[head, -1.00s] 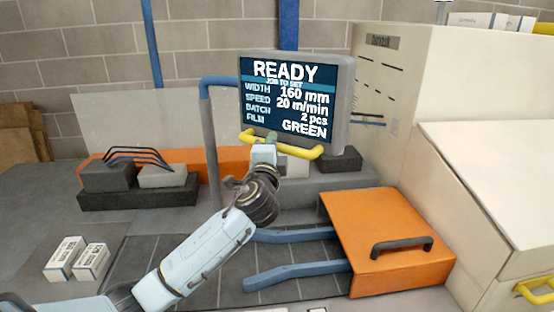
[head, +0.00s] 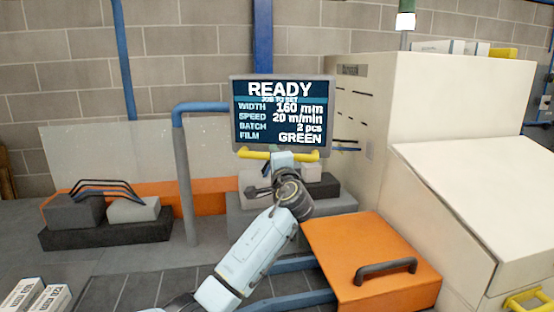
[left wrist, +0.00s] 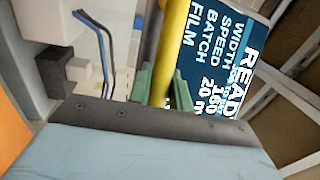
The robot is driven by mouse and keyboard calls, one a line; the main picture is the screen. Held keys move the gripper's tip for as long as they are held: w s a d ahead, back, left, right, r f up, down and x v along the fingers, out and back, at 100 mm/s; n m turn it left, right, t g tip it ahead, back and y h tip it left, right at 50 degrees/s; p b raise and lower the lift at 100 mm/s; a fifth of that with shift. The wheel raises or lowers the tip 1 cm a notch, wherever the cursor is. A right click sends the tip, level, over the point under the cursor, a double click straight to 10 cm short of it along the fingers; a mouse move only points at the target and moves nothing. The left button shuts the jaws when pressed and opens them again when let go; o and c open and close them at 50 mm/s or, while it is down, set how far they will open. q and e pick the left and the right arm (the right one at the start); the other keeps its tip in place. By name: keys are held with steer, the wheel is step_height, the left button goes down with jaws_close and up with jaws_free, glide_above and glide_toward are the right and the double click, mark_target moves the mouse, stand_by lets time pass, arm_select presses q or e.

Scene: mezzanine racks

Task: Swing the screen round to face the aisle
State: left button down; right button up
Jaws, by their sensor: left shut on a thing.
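The screen (head: 283,113) hangs from a blue-grey swing arm (head: 186,150) and faces me nearly square on. It reads READY, width 160 mm, speed 20 m/min, batch 2 pcs, film GREEN. A yellow handle (head: 252,154) runs along its lower edge. My left gripper (head: 283,157) is at the middle of that handle, its fingertips partly hidden by my wrist. In the left wrist view the green fingers (left wrist: 162,88) are shut around the yellow handle (left wrist: 172,50), with the screen (left wrist: 215,60) just beyond. My right gripper is not in view.
An orange box (head: 372,250) with a dark handle stands in front at right, beside a large cream machine (head: 450,130). Grey blocks (head: 135,211) with black cables sit at left. White cartons (head: 35,297) lie at the lower left edge.

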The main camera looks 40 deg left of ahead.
arm_select(q)
steer(key=shift+a, duration=0.15)
steer(key=c, duration=1.3)
jaws_free()
steer(key=shift+s, duration=0.1)
steer(key=shift+s+d+f, duration=0.1)
steer(key=shift+s+d, duration=0.05)
steer(key=shift+d, duration=0.2)
steer(key=b+v, duration=0.2)
steer(key=v, duration=1)
steer(key=shift+s+d, duration=0.15)
steer(key=shift+s, duration=0.1)
